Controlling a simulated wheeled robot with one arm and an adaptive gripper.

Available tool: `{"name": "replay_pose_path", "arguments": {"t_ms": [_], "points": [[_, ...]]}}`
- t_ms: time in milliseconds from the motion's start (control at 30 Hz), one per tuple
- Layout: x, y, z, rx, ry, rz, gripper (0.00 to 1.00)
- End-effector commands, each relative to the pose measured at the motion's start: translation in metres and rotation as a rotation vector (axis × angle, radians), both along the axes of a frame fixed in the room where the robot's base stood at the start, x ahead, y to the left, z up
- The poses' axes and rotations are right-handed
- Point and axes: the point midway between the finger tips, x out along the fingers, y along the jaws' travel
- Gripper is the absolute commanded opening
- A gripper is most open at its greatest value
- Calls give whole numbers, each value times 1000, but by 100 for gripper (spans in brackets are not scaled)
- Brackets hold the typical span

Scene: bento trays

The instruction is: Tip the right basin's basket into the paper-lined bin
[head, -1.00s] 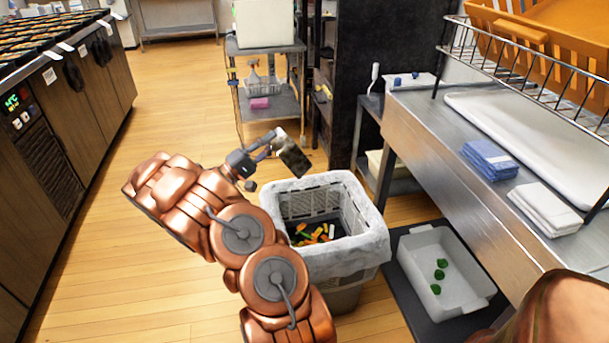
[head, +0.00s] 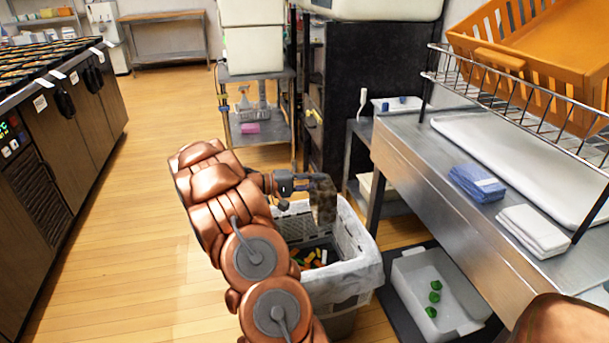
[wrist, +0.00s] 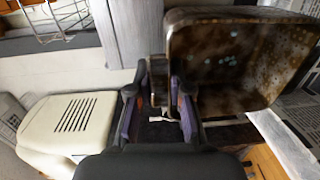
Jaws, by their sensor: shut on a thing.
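My gripper (head: 300,184) is shut on the brown, speckled basket (head: 323,200) by its edge. In the head view the basket hangs steeply tilted over the far part of the bin (head: 346,275). The bin has a pale liner folded over its rim and printed paper inside. Orange, green and white scraps (head: 312,258) lie at its bottom. In the wrist view the basket (wrist: 235,60) fills the upper right, beside the fingers of my gripper (wrist: 160,95). I see no food in it; I cannot tell whether its inside or underside faces this camera.
A steel counter (head: 410,165) stands right of the bin, with blue cloths (head: 477,183) and white cloths (head: 533,230) on it. Below it, a white basin (head: 455,285) holds green pieces. A shelf cart (head: 258,130) stands behind. The wooden floor at left is clear.

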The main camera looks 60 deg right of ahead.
Motion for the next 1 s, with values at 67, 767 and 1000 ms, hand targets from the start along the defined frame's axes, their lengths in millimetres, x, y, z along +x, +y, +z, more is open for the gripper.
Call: {"name": "replay_pose_path", "arguments": {"t_ms": [67,767,1000], "points": [[-7,-5,8,41,-54,-1,0],[-60,-48,-6,401,-491,-7,0],[-73,-60,-15,525,-634,-3,0]]}}
